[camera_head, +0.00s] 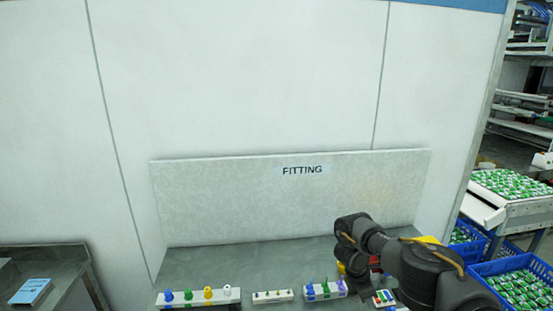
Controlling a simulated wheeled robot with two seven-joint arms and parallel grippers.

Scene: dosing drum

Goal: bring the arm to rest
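My dark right arm (425,270) comes in from the lower right and reaches over the grey worktop. Its far end bends down, and my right gripper (357,268) is small and partly hidden there, low over the worktop to the right of the rack with green, blue and purple pieces (325,291). I cannot make out its fingers or whether it holds anything. My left gripper is not in view.
A white rack with coloured knobs (198,298) and a small rack with pins (272,297) stand along the worktop's front. A board labelled FITTING (302,170) rises behind. Blue crates (515,280) are at right. A grey side table (45,270) is at left.

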